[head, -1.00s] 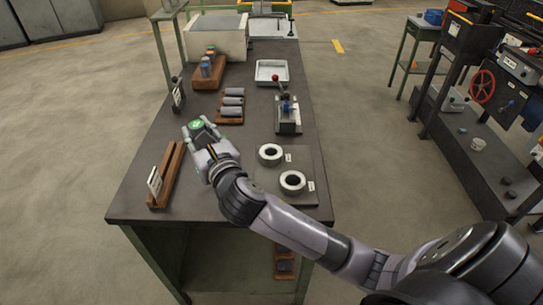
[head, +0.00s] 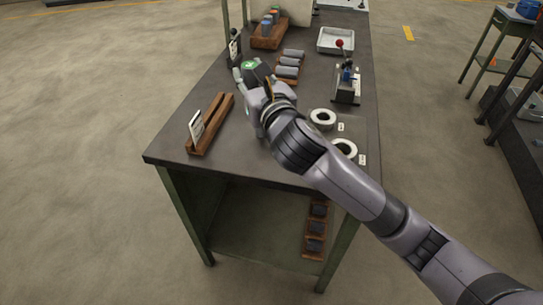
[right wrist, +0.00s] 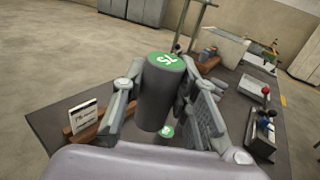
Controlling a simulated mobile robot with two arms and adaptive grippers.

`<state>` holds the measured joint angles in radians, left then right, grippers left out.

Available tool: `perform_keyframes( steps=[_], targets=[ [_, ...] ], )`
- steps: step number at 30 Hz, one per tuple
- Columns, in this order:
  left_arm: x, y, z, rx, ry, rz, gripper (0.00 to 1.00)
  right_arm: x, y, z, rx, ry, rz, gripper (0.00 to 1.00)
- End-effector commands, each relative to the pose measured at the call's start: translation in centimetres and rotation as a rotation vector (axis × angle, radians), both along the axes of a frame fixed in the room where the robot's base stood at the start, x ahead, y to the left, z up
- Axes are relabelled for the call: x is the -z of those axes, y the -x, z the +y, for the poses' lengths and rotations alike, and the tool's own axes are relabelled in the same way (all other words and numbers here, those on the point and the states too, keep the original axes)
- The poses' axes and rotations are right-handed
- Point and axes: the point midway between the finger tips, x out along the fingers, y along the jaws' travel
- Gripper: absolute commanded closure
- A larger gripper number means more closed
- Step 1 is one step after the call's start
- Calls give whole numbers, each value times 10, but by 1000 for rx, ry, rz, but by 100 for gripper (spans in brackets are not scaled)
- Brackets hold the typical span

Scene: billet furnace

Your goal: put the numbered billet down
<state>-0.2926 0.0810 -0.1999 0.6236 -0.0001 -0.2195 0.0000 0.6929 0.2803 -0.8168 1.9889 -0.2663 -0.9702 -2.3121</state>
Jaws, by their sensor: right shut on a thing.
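My right gripper (head: 256,78) is shut on a dark grey cylindrical billet (right wrist: 161,98). The billet is upright, with a green top bearing a white number; the top also shows in the head view (head: 250,65). In the right wrist view the right gripper (right wrist: 165,105) has a finger on each side of the billet. The gripper is over the dark workbench (head: 225,168); I cannot tell how high. My left gripper is not in view.
A grooved wooden rack (head: 221,108) with a white card (head: 196,126) lies left of the gripper. A wooden rack of grey cylinders (head: 288,70) lies beyond it.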

Motion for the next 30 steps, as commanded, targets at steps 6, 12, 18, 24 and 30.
perform_keyframes(
  steps=[6,12,18,24,30],
  targets=[
    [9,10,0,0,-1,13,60,53,1,1,-2,0,6,100],
    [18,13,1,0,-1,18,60,103,1,1,-1,-2,5,100],
    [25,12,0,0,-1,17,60,139,1,1,-2,-2,2,100],
    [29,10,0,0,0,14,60,153,1,1,-2,0,-1,100],
    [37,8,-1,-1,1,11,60,184,1,1,-1,-2,2,100]
  ],
)
